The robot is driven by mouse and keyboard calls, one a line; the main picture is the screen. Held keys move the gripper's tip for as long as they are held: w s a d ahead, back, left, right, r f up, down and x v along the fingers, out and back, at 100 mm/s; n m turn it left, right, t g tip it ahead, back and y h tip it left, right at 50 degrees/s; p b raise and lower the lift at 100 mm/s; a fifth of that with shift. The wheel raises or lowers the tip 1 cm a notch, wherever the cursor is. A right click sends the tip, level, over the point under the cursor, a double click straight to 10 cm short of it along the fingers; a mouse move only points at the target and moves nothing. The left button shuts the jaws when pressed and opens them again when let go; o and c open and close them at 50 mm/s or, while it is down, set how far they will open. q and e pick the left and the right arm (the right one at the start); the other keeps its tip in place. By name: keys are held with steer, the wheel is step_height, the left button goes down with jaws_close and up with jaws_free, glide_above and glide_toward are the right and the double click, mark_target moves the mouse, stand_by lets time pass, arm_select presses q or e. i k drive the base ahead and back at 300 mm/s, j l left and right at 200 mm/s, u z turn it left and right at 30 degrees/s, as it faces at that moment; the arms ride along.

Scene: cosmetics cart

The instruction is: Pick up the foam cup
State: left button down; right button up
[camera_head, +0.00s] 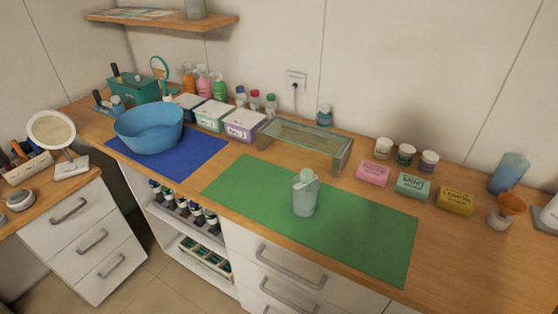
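A pale grey-green cup-like container (305,193) stands upright on the green mat (370,237), near the mat's middle. Its top narrows to a lighter green piece; it is the likeliest foam cup, but I cannot tell for sure. A blue tumbler-like vessel (508,173) stands at the right. In front of it is a small white container (499,217) with an orange-brown funnel-shaped piece (511,203) on top. Neither of my grippers is in view, and nothing touches the container on the mat.
A clear greenish stand (304,143) is behind the green mat. Pink (373,173), green (413,186) and yellow (455,200) soap boxes lie to the right, with small jars (406,154) behind. A blue bowl (149,128) sits on a blue mat (199,156) at left. The green mat is otherwise clear.

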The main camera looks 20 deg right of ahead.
mark_target(305, 205)
steer(key=i+j+z, duration=0.2)
steer(key=z, duration=0.2)
steer(key=i+j+z, duration=0.2)
steer(key=j+z, duration=0.15)
steer(key=i+j+z, duration=0.1)
steer(key=j+z, duration=0.3)
steer(key=z, duration=0.6)
